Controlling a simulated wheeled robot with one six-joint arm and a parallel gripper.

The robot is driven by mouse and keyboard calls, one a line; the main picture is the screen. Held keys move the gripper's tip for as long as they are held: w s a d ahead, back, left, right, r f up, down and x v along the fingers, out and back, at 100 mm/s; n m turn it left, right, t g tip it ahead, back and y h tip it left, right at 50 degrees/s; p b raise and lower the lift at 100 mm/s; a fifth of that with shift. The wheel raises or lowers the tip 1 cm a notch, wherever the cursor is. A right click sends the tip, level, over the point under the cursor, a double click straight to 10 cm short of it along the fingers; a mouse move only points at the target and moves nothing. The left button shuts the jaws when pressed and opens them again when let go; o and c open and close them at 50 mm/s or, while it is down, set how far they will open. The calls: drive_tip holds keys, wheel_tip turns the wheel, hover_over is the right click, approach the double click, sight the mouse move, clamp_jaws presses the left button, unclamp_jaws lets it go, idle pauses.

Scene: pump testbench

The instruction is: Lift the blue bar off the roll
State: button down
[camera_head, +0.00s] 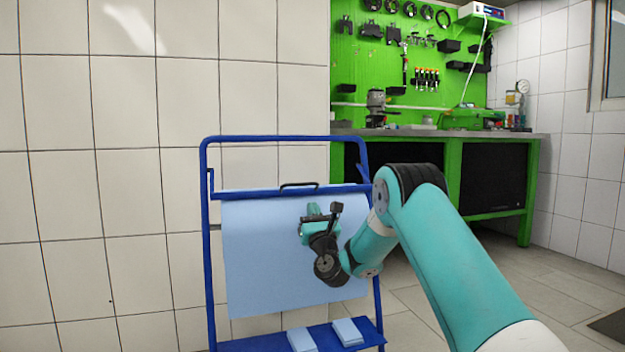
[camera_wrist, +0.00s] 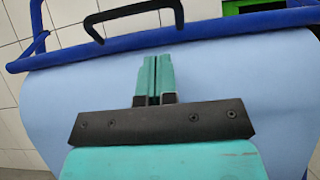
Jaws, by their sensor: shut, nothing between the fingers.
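The blue bar (camera_head: 250,192) lies across the top of the light blue roll (camera_head: 270,262), which hangs as a broad sheet in a blue frame. A black handle (camera_head: 299,185) stands up from the middle of the bar. In the wrist view the bar (camera_wrist: 215,33) crosses the upper part, with the handle (camera_wrist: 134,12) above it. My gripper (camera_head: 306,230) is in front of the sheet, below the bar and handle. In the wrist view my gripper (camera_wrist: 155,58) has its teal fingers together, empty, pointing toward the bar and apart from the handle.
The blue frame (camera_head: 206,260) has upright tubes on both sides and a lower shelf (camera_head: 262,343) with two light blue pads (camera_head: 347,331). A green workbench (camera_head: 445,160) with tools stands behind at right. A tiled wall is behind the frame.

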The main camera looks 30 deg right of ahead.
sight(312, 191)
drive_tip(key=shift+w+d+r+p, duration=0.1)
drive_tip(key=shift+w+r+p, duration=0.15)
drive_tip(key=shift+r+p, duration=0.75)
drive_tip(key=shift+w+d+r+p, duration=0.1)
drive_tip(key=shift+w+r+p, duration=0.1)
drive_tip(key=shift+r+p, duration=0.8)
drive_tip(key=shift+r, duration=0.1)
drive_tip(key=p, duration=0.2)
drive_tip(key=shift+r+p, duration=0.3)
drive_tip(key=shift+r+g+p, duration=0.15)
drive_tip(key=shift+g+p, duration=0.25)
drive_tip(key=shift+p, duration=0.8)
